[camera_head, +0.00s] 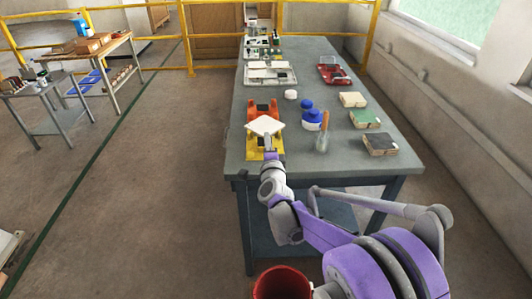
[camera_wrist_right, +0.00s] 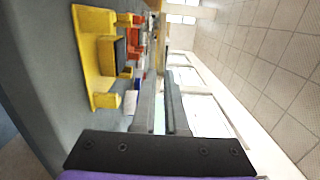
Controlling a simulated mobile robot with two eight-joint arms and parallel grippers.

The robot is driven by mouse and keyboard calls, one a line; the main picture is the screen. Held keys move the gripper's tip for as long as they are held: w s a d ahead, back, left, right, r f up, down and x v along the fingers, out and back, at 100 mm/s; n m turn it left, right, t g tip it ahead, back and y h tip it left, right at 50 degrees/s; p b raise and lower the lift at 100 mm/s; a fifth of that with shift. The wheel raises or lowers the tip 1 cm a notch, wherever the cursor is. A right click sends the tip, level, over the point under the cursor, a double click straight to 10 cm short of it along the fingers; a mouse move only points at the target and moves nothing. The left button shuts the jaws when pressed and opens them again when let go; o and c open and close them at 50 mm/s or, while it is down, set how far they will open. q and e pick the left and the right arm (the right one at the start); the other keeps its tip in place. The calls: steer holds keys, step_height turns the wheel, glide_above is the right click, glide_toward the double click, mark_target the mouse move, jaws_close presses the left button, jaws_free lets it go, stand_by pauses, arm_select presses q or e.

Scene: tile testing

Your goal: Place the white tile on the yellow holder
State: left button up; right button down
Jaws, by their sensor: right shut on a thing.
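The white tile (camera_head: 266,125) is at the tip of my right gripper (camera_head: 268,146), above the yellow holder (camera_head: 252,153) in the head view. My right gripper is shut on the tile's near side. The tile looks roughly flat and hides part of the holder; I cannot tell whether they touch. In the right wrist view, the yellow holder (camera_wrist_right: 88,60) is to the left of the grey fingers of my right gripper (camera_wrist_right: 160,85), and the tile is hard to make out there. My left gripper is not in view.
An orange holder (camera_head: 263,106) stands just behind the yellow one. Blue-and-white jars (camera_head: 312,121), a glass beaker (camera_head: 322,143) and several boxes (camera_head: 380,144) are to the right on the grey table (camera_head: 347,175). A red bin (camera_head: 283,283) stands in front.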

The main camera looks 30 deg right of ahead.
steer(key=shift+f+b, duration=0.5)
steer(key=shift+f, duration=2.35)
steer(key=shift+f, duration=0.15)
steer(key=c, duration=0.9)
jaws_free()
steer(key=shift+c, duration=0.2)
